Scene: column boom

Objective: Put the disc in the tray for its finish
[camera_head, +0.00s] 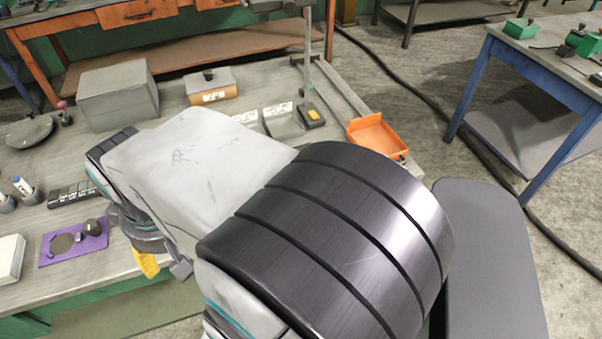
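A dark round flat disc (62,243) lies on a purple mat (48,262) at the left front of the bench. A small dark rounded piece (91,227) and a smaller dark bit are on the same mat. An orange open tray (378,133) sits at the bench's right end and looks empty. Grey trays (283,122) with white labels stand left of it, partly hidden by my arm. My gripper (160,266) shows only in part below my arm, right of the mat, with a yellow part and a grey part. Its opening and anything in it are hidden.
A large grey box (118,95) and a box with an orange label (211,87) stand at the back. A dark round plate (28,132), small bottles (24,188) and a white box (10,258) are at left. A blue-legged table (545,75) stands right, beyond a floor cable.

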